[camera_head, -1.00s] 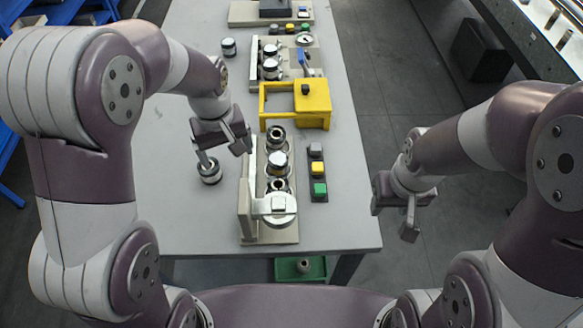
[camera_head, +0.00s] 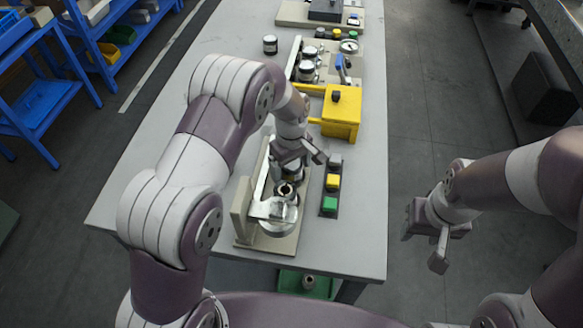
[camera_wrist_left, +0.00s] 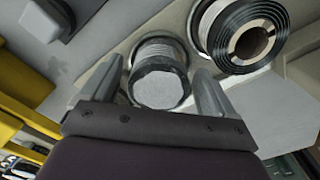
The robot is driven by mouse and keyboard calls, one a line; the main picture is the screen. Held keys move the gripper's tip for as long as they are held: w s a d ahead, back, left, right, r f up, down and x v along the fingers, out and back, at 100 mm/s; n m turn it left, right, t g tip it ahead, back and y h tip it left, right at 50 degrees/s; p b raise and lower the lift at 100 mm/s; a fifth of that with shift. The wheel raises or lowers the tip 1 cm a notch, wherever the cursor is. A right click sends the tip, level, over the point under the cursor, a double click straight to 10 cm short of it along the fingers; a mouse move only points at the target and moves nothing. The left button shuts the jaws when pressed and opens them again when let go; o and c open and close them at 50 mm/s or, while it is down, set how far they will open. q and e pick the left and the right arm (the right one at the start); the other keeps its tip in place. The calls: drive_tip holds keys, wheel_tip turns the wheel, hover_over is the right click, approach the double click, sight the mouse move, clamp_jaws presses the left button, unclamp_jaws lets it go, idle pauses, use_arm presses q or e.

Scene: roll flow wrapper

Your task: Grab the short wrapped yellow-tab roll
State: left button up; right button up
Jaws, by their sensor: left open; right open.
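My left gripper (camera_head: 299,157) is over the near wrapper fixture (camera_head: 243,212). In the left wrist view its jaws (camera_wrist_left: 154,88) are open, one finger on each side of a short roll (camera_wrist_left: 160,88) with a pale flat end and dark rim. I cannot tell whether the fingers touch it. A spool of black film with a tan core (camera_wrist_left: 249,46) is to its right; a dark spool (camera_head: 286,190) shows in the head view. No yellow tab is visible on any roll, so I cannot tell which is wrapped. My right gripper (camera_head: 436,232) is open and empty, off the table's right side.
A button strip (camera_head: 331,183) is right of the fixture. A yellow guard box (camera_head: 341,112) stands behind it. A second fixture with rolls (camera_head: 308,70) and a lone roll (camera_head: 270,44) are farther back. A green bin (camera_head: 305,284) sits below the table's front edge.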

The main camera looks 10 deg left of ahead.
use_arm(q)
drive_tip(key=shift+w+f, duration=0.1)
drive_tip(key=shift+f, duration=0.15)
drive_tip(key=c, duration=1.3)
